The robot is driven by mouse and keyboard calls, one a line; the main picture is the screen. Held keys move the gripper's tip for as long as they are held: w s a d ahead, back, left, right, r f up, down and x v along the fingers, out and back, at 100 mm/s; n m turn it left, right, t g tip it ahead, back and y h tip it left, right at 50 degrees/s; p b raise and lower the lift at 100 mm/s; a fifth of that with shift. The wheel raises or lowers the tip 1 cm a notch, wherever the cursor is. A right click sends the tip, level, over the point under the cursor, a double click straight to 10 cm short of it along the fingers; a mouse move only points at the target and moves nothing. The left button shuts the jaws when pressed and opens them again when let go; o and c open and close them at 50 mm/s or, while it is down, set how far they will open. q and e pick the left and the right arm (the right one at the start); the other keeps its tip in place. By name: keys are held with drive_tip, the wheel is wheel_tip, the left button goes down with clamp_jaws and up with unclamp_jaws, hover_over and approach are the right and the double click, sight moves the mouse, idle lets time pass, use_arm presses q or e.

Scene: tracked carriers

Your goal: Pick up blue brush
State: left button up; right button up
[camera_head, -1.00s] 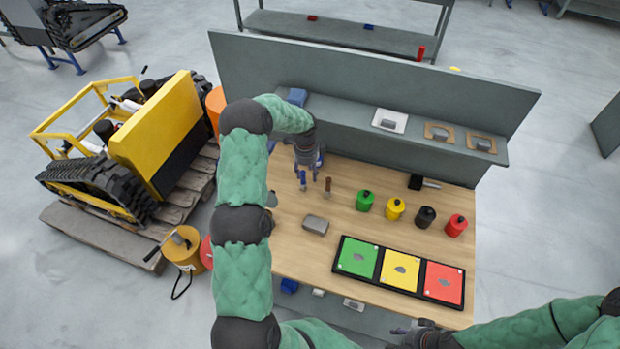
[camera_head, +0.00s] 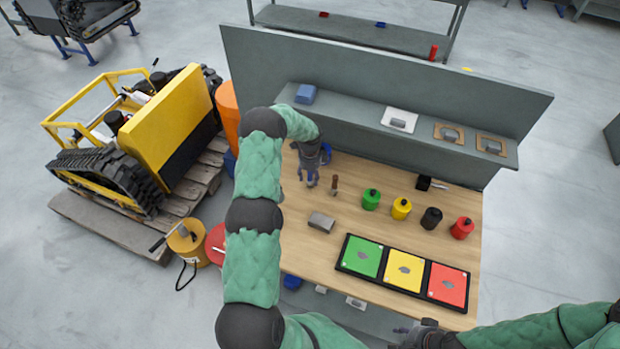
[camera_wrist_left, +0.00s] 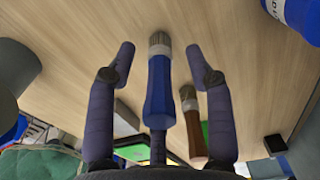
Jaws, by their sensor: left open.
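The blue brush (camera_wrist_left: 158,95) has a blue handle and pale bristles at its far end. In the left wrist view it lies between the two spread fingers of my left gripper (camera_wrist_left: 160,62), with gaps visible on both sides. In the head view my left gripper (camera_head: 309,181) points down over the back left of the wooden table (camera_head: 300,245), and its fingers hide most of the brush. My right gripper (camera_head: 412,334) is at the front edge, partly cut off, its fingers unclear.
A grey block (camera_head: 321,222), several coloured canisters (camera_head: 401,208) and a tray (camera_head: 339,264) of coloured plates are nearby. A grey shelf (camera_head: 350,115) runs behind.

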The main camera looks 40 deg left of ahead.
use_arm(q)
drive_tip(key=shift+f, duration=0.6)
clamp_jaws()
